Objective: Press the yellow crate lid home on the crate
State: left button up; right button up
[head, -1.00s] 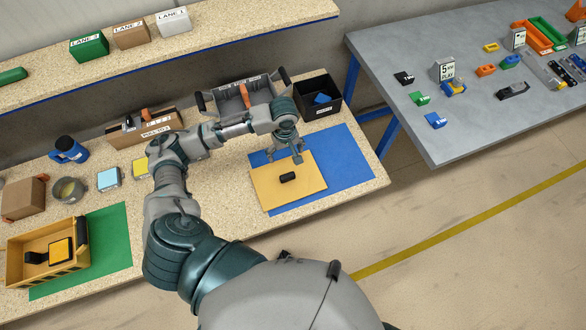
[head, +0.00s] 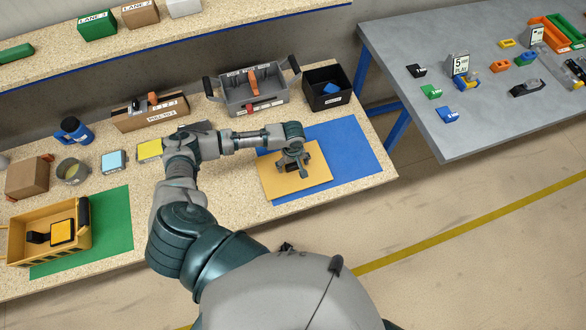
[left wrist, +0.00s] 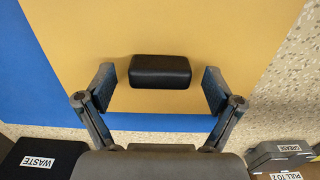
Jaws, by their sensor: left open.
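The yellow crate lid (head: 312,181) lies flat on the blue mat (head: 352,160), partly overhanging onto the bench at its left. Its black block handle (left wrist: 160,71) shows in the left wrist view, between and just beyond my open fingertips. My left gripper (head: 293,168) points down over the lid, open, and hides the handle in the head view; it also shows in the left wrist view (left wrist: 159,88). The yellow crate (head: 22,252) stands on the green mat (head: 118,225) at the far left, without a lid on it, holding a black item and a yellow block. My right gripper is out of view.
A grey tote (head: 270,98) and a black waste bin (head: 325,100) stand behind the lid. A blue mug (head: 75,130), a bowl (head: 72,172) and blue and yellow blocks line the bench's left part. A grey table (head: 440,60) with small parts stands right.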

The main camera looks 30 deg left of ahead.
aim_at(292, 165)
pick_arm(q)
jog(key=shift+f, duration=0.35)
jog(key=c, duration=1.3)
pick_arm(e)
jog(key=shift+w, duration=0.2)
pick_arm(q)
jog(key=shift+r, duration=0.2)
jog(key=shift+r, duration=0.3)
jog(key=r, duration=0.2)
jog(key=shift+s+r+p, duration=0.3)
jog(key=shift+r+p, duration=0.1)
jog(key=s, duration=0.5)
jog(key=s+a+r, duration=0.1)
jog(key=s, duration=0.4)
jog(key=s+a+p, duration=0.1)
jog(key=s, duration=0.4)
jog(key=shift+s+r, duration=0.15)
jog(key=shift+s, duration=0.05)
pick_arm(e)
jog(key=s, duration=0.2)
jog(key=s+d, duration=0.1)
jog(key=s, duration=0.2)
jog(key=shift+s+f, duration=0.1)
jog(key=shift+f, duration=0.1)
